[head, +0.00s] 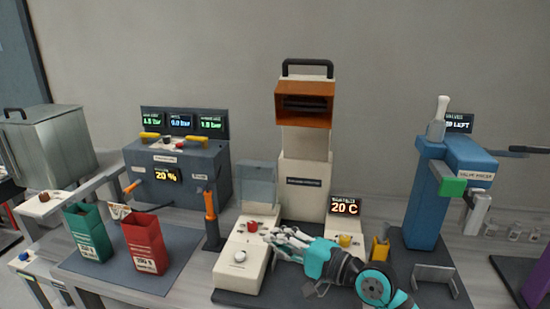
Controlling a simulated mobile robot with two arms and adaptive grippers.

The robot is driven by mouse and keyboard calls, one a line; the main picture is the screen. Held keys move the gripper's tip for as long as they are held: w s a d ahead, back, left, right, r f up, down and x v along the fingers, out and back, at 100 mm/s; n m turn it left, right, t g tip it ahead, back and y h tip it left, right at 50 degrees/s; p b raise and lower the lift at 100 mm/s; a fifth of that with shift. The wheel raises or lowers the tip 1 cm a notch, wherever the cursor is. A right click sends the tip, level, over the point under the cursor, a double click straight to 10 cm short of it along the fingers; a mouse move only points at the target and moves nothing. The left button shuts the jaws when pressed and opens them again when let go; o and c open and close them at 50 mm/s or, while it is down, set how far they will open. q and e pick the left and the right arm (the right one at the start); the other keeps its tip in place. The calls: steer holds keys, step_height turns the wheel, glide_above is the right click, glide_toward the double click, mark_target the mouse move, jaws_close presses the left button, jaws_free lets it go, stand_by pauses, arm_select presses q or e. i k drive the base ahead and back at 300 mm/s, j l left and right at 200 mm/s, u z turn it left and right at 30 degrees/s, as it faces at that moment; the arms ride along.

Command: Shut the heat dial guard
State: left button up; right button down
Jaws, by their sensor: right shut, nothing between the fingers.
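A clear, greyish guard flap (258,183) stands upright at the back of a white control box (228,270), left of the tall white machine. I take it for the heat dial guard; it is raised. A red knob (252,226) and a white knob (240,257) show uncovered on the box top. My right gripper (270,238) comes in from the lower right. It is shut and empty, with its fingertips close to the red knob, in front of and below the flap. I cannot tell whether it touches the knob. My left gripper is not in view.
The tall machine (303,185) stands behind my gripper. A display reading 20 C (345,207) and a yellow knob (346,241) are to the right. An orange-handled post (211,215), green bag (88,235) and red bag (145,245) stand left. A blue stand (425,210) is right.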

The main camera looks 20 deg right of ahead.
mark_target(260, 166)
steer(key=i+l, duration=0.85)
